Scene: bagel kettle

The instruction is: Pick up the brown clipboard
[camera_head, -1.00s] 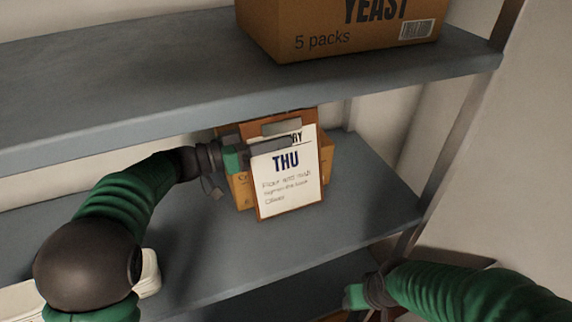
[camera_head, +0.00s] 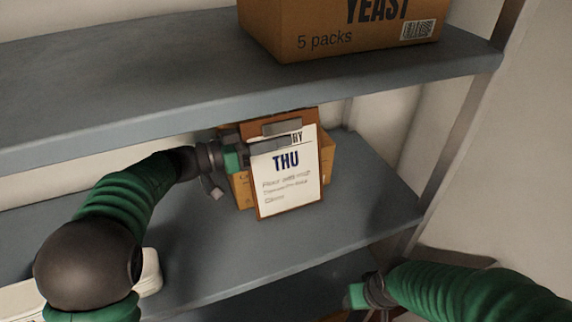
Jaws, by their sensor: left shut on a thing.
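The brown clipboard (camera_head: 287,212) stands tilted on the middle shelf, with a white sheet marked "THU" and a metal clip at its top. My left gripper (camera_head: 262,149) reaches in from the left and is shut on the clipboard near its upper part. A finger crosses the front of the sheet just above "THU". My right gripper (camera_head: 358,294) is low at the right, away from the clipboard, and whether its jaws are open does not show.
A cardboard box (camera_head: 242,185) stands behind the clipboard, partly hidden. The upper shelf (camera_head: 130,85) overhangs it and carries a yeast box (camera_head: 335,25). A white object (camera_head: 150,272) lies at the lower left. The middle shelf (camera_head: 365,195) is clear at the right.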

